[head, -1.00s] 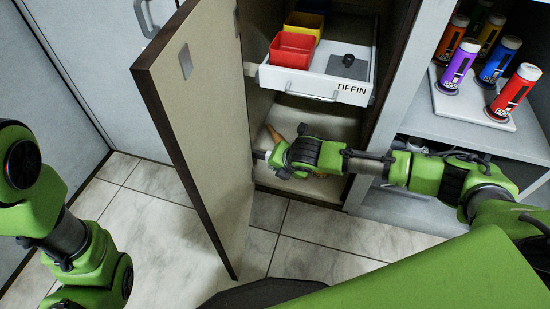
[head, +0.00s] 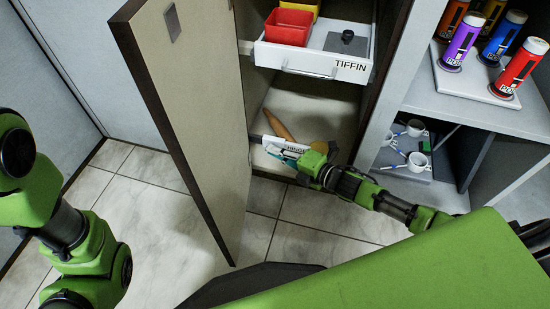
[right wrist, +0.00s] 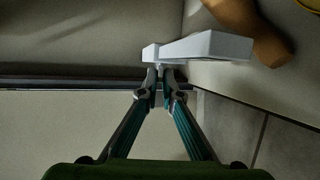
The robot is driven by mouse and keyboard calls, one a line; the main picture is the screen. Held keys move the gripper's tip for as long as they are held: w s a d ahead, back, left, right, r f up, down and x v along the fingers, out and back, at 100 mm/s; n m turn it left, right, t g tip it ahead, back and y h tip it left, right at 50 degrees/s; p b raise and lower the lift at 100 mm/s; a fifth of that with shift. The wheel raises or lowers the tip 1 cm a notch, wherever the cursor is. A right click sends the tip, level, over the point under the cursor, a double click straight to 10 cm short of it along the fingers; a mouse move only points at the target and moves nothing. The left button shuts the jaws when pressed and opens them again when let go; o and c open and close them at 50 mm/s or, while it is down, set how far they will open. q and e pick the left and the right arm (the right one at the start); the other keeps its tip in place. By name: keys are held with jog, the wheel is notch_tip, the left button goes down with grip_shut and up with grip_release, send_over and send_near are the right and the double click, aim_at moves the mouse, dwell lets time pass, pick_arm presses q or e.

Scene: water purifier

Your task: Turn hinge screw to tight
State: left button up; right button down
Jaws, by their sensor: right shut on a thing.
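A white piece with a partly readable label, apparently the hinge handle (head: 272,142), sits low by the inner edge of the open cabinet door (head: 183,120). Its far end reaches the door side. My right gripper (head: 285,156) is shut on it, coming in from the right. In the right wrist view, the fingertips (right wrist: 158,76) meet at the pale handle (right wrist: 208,46), which extends to the right. No separate screw head can be made out. My left arm shows at the left edge, but its gripper does not.
A brown wooden thing (head: 278,126) lies on the cabinet's lower shelf behind the handle. Above it is a drawer (head: 310,60) marked TIFFIN with coloured boxes. Bottles stand on a white tray (head: 474,78) at the right, with cups (head: 417,161) below. The tiled floor (head: 150,225) is clear.

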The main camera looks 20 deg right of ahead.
jog(key=shift+d+f+m+t+y+b, duration=0.15)
jog(key=shift+m+t+y+b, duration=0.3)
jog(key=shift+b, duration=0.6)
jog(key=shift+a+f+m+t+y+b, duration=0.15)
jog(key=shift+f+t+y+b, duration=0.15)
jog(key=shift+t+b, duration=0.55)
jog(key=shift+d+r, duration=0.1)
jog(key=c, duration=2.2)
grip_release()
jog(key=shift+w, duration=0.1)
jog(key=shift+c, duration=0.2)
jog(key=shift+r, duration=0.1)
jog(key=shift+r+y, duration=0.1)
jog(key=shift+y, duration=0.15)
